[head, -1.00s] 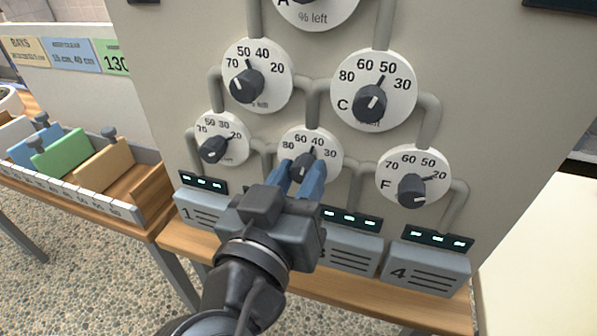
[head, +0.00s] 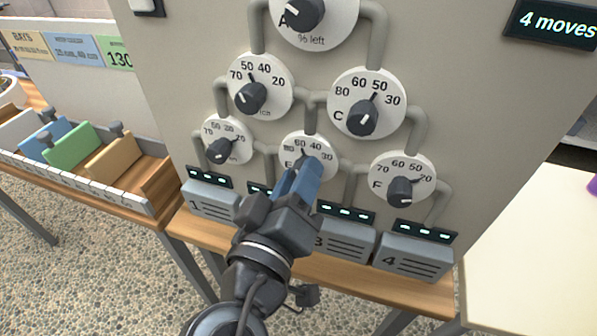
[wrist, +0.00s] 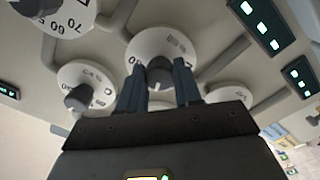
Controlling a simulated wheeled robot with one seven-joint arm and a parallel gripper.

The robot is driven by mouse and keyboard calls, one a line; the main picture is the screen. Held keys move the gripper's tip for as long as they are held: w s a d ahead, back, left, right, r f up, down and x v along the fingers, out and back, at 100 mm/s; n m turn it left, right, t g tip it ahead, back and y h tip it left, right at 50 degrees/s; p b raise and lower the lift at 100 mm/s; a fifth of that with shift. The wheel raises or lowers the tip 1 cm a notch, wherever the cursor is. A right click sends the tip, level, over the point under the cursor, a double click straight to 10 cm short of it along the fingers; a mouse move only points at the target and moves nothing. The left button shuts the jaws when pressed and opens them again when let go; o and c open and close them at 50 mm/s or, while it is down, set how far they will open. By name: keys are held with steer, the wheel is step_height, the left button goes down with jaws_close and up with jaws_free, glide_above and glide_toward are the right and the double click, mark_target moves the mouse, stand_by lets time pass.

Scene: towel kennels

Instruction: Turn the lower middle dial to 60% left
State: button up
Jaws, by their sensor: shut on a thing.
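The lower middle dial (head: 317,143), marked E, is a white disc with a dark knob on the grey panel. Its numbers 60, 40 and 30 show above my gripper, with 80 at its left. My gripper (head: 305,170) reaches up to it with blue fingers shut on the dark knob (wrist: 160,73). In the wrist view a finger lies on each side of the knob. In the head view the fingers hide most of the knob; its pointer seems to be near 60, but I cannot read it exactly.
Dial F (head: 402,170) is close on the right and a smaller dial (head: 228,140) on the left. Dial C (head: 367,102) and others sit above. Pipes link them. Numbered grey boxes (head: 415,256) stand below on a wooden ledge. A sign (head: 556,24) reads "4 moves".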

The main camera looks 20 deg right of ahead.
stand_by(0.4)
steer(key=o, duration=1)
steer(key=shift+o, duration=0.2)
steer(key=b+v, duration=0.1)
steer(key=v, duration=0.6)
steer(key=shift+s+a, duration=0.25)
steer(key=shift+a, duration=0.05)
